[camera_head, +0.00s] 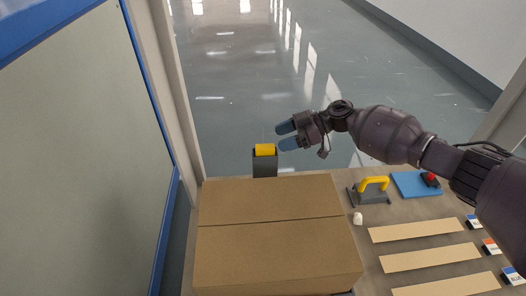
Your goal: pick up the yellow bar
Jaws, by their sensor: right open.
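A short yellow bar (265,150) sits on top of a dark grey post (265,165) just beyond the cardboard box. My right gripper (284,136) comes in from the right, with its two blue-grey fingertips apart and nothing between them. In the picture the fingertips are just right of and above the yellow bar. I see no grip on it; the exact distance in depth is hard to tell. My left gripper is not in view.
A closed cardboard box (270,245) fills the front middle. At right are a yellow-handled tool (374,184), a blue mat (411,185) with a red-and-black object (430,179), a small white item (357,218) and tan strips (415,231). A blue-edged panel (75,130) stands at left.

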